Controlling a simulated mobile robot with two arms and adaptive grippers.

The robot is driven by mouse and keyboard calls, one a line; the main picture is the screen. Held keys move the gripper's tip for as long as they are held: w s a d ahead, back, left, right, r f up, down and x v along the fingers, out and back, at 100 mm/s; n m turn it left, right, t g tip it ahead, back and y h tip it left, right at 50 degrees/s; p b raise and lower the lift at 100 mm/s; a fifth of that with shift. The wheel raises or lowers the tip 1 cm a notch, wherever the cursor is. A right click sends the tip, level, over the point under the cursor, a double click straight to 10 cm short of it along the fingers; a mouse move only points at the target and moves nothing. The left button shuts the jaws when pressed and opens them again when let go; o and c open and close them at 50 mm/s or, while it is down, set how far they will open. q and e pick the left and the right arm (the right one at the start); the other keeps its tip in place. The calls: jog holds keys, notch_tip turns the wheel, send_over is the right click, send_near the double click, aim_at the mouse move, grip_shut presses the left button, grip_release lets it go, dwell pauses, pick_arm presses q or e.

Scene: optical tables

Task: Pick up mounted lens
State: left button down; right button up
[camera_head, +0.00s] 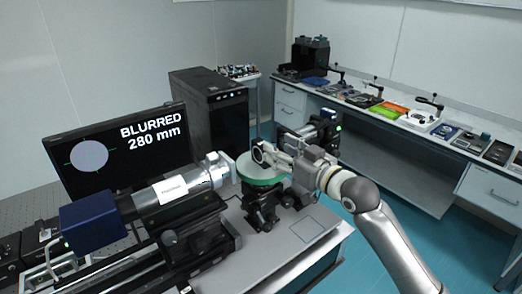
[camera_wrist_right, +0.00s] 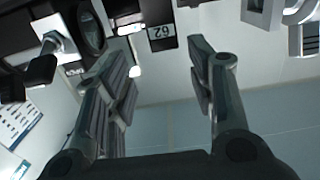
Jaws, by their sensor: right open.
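A dark round ring that looks like the mounted lens (camera_head: 262,154) stands at the tips of my right gripper (camera_head: 279,153), above the round green-edged disc (camera_head: 262,181). In the right wrist view a dark ring in a mount (camera_wrist_right: 91,31) shows at the upper left, beside the left finger. My right gripper, also in the right wrist view (camera_wrist_right: 160,65), is open, and no object is clearly held between its fingers. A dark plate marked 62 (camera_wrist_right: 162,38) shows beyond the gap. Whether the fingers touch the lens mount, I cannot tell. My left gripper is out of view.
A monitor (camera_head: 118,148) reads "BLURRED 280 mm". A white and silver barrel with a blue end box (camera_head: 93,222) lies on the near bench. A black computer case (camera_head: 215,110) stands behind. A side bench (camera_head: 395,116) with several devices runs along the right wall.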

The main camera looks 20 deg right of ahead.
aim_at(262, 144)
jog(key=shift+x, duration=1)
jog(key=shift+w+a+f+p, duration=0.1)
jog(key=shift+w+a+p, duration=0.25)
jog(key=shift+p, duration=0.25)
jog(key=x, duration=0.1)
jog(key=p+x, duration=0.1)
jog(key=x, duration=0.1)
jog(key=shift+a+f+p, duration=0.25)
jog(key=shift+f+p, duration=0.05)
jog(key=shift+p, duration=0.05)
jog(key=shift+w+a+f, duration=0.15)
jog(key=shift+w+f, duration=0.05)
jog(key=shift+w, duration=0.4)
jog(key=shift+s, duration=0.1)
jog(key=shift+c, duration=0.4)
grip_shut()
jog(key=shift+r, duration=0.1)
